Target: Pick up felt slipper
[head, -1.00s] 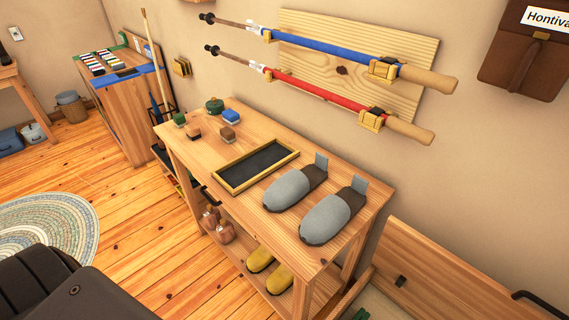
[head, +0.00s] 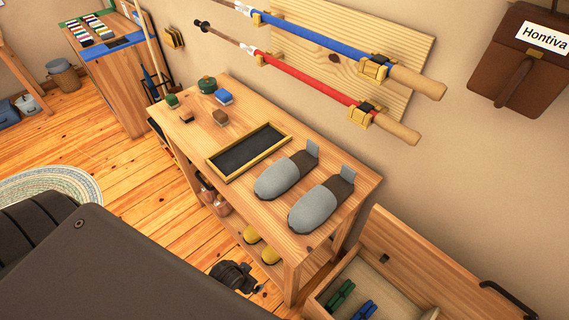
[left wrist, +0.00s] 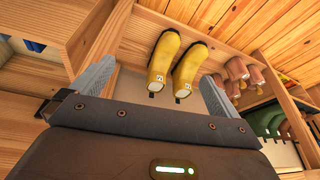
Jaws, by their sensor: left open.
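Two grey slipper-shaped items with dark brown ends, a left one (head: 278,180) and a right one (head: 314,208), lie side by side on the wooden bench top (head: 255,205). Two yellow slipper-shaped items (head: 251,234) lie on the shelf below. In the left wrist view the yellow pair (left wrist: 162,58) (left wrist: 189,72) shows ahead, between and beyond the fingers. I cannot tell which pair is felt. My left gripper (head: 238,277) (left wrist: 158,75) is low in front of the bench, open and empty, apart from the yellow pair. My right gripper is not in view.
A black tray (head: 248,150) and several small blocks stand on the bench. Brown bottle-like items (left wrist: 237,72) stand on the shelf beside the yellow pair. An open wooden chest (head: 385,275) stands close at right.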

